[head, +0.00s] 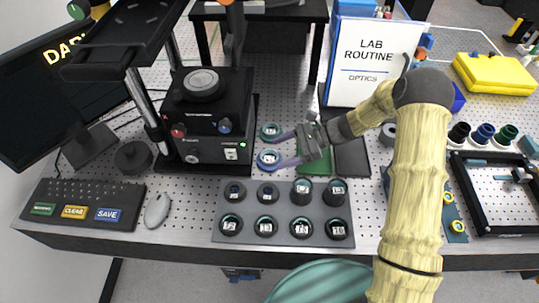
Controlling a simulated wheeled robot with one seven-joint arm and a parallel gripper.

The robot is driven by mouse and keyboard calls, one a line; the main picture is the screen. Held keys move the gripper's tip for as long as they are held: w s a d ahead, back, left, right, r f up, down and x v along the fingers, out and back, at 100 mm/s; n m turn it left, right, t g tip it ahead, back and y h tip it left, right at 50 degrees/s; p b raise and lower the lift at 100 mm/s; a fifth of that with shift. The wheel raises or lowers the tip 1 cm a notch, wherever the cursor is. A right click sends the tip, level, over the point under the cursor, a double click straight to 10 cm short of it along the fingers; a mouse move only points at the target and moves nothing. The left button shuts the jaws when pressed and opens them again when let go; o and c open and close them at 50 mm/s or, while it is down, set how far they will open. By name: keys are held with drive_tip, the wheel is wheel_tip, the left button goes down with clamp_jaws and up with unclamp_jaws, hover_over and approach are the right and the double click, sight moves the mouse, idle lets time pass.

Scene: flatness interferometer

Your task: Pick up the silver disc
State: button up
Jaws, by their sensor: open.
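A round silver-grey disc (201,82) with a darker rim lies on top of the black interferometer housing (215,112), left of centre. It is the only plainly silver disc I can make out. My gripper (272,148) is open, its two fingers pointing left, to the right of the housing and apart from the silver disc. A round labelled piece with a blue-green rim (270,130) is by the far fingertip. Another blue-rimmed labelled piece (268,156) is by the near fingertip. I cannot tell whether the fingers touch either piece.
A grey tray (283,216) holds several dark round labelled pieces in front of the gripper. A keyboard (85,204) and mouse (157,209) are at left. A white binder (372,60) stands behind my arm. A black overhead stand (130,35) rises beside the housing.

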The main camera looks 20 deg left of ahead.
sight(269, 158)
drive_tip(key=x, duration=0.2)
drive_tip(key=shift+s+a+f, duration=0.1)
drive_tip(key=shift+a+f, duration=0.05)
drive_tip(key=shift+a, duration=0.15)
drive_tip(key=shift+c, duration=0.3)
drive_tip(key=c, duration=1)
